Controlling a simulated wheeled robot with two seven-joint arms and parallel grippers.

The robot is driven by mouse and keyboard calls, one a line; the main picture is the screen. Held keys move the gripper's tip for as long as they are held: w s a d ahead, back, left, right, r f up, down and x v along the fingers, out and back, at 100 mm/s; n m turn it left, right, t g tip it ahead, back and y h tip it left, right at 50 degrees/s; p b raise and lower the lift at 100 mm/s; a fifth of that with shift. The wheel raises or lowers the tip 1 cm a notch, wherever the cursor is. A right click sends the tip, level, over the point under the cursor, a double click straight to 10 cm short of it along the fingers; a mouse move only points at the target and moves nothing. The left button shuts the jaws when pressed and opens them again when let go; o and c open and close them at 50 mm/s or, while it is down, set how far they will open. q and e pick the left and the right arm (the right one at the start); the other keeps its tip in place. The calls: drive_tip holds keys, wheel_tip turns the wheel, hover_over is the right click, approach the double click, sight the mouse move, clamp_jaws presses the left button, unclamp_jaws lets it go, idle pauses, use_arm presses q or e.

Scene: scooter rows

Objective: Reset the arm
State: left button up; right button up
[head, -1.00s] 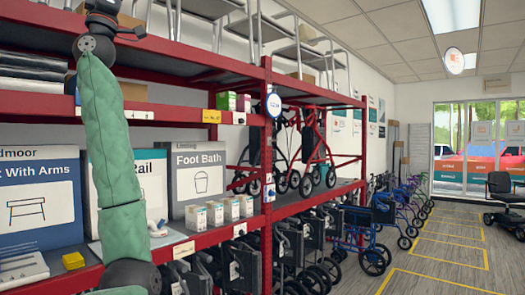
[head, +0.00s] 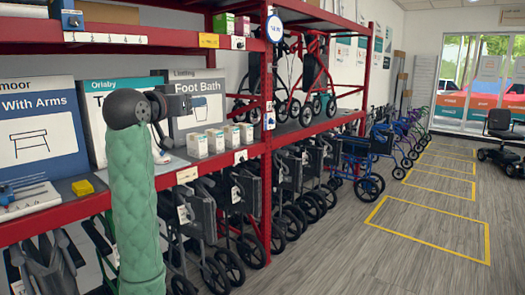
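One of my arms, which I take to be the left, stands upright at the left of the head view in a green padded sleeve. It ends in a black joint with a dark part on its right side, in front of the shelf boxes. That dark part may be my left gripper (head: 159,106); its fingers cannot be made out, and I see nothing held. The arm hides part of the Orlsby box (head: 97,95). My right arm and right gripper are not in view.
A red shelf rack (head: 262,150) fills the left, with a Foot Bath box (head: 200,92), small white cartons (head: 215,140) and a yellow block (head: 83,187). Folded wheelchairs (head: 235,200) stand underneath. Open floor with yellow outlines (head: 430,228) lies to the right.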

use_arm(q)
drive_tip(key=s+d+f+n+g+y, duration=0.15)
drive_tip(key=s+f, duration=0.35)
drive_tip(key=f, duration=0.9)
drive_tip(key=s+f+g+y, duration=0.25)
drive_tip(key=s+f, duration=0.25)
drive_tip(key=f, duration=1)
drive_tip(key=s+f+g+y, duration=0.15)
drive_tip(key=s+f, duration=0.35)
drive_tip(key=f, duration=0.9)
drive_tip(key=s+d+f+g+h, duration=0.1)
drive_tip(key=s+f+g, duration=0.8)
drive_tip(key=s+f, duration=2.1)
drive_tip(key=s+d, duration=0.1)
drive_tip(key=s, duration=0.2)
drive_tip(key=shift+s+d+f, duration=0.35)
drive_tip(key=shift+d, duration=0.05)
